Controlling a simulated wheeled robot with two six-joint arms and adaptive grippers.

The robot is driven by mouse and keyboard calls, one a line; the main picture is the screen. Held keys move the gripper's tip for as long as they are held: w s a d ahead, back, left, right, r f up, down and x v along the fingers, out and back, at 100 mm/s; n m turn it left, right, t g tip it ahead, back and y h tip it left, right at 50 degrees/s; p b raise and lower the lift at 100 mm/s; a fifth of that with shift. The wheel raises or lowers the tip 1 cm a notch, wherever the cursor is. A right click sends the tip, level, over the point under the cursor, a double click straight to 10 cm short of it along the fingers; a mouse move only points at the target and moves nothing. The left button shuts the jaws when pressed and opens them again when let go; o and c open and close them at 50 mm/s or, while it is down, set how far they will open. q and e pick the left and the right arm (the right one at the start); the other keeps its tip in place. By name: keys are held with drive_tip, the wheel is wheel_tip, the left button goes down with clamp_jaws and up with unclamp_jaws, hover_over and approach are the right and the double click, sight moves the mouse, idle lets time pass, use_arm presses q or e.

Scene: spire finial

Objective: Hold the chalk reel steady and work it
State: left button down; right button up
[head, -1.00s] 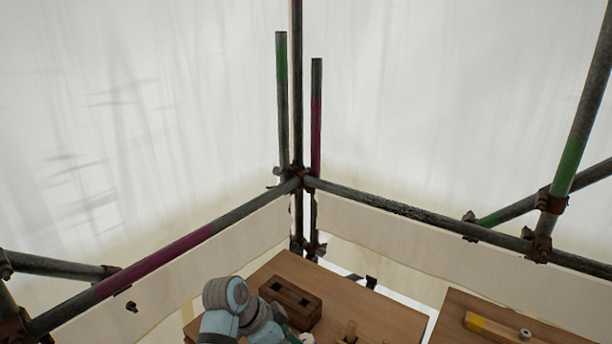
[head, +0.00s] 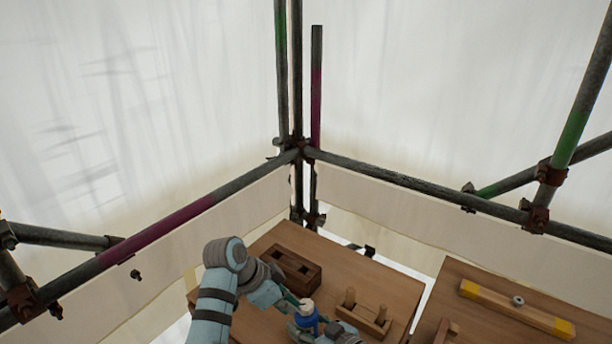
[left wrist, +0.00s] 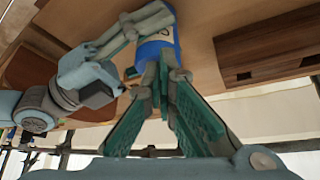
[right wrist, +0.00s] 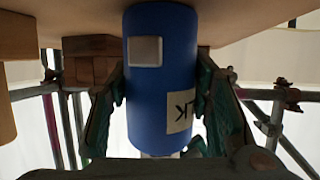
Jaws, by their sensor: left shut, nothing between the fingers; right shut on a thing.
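The chalk reel is a blue cylinder (head: 307,324) with a pale top, upright near the front of the wooden table in the head view. My right gripper (right wrist: 162,85) is shut around its body; the right wrist view shows a green pad on each side, a pale square and a lettered label. My left gripper (left wrist: 164,72) is shut and empty, its fingertips together close beside the blue reel (left wrist: 158,52). I cannot tell whether they touch it. In the head view the left gripper (head: 291,299) is beside the reel's top, and the right gripper partly hides its lower part.
A dark wooden block with square holes (head: 290,268) stands behind the reel. A wooden rack with two pegs (head: 364,314) is just right. A second table holds a yellow-ended bar (head: 515,308). Scaffold tubes (head: 400,181) and pale sheeting surround the tables.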

use_arm(q)
drive_tip(key=shift+w+a, duration=0.1)
drive_tip(key=shift+w, duration=0.45)
drive_tip(key=shift+a, duration=0.15)
wheel_tip(320, 180, up, 6)
drive_tip(key=shift+a, duration=0.3)
idle(0.4)
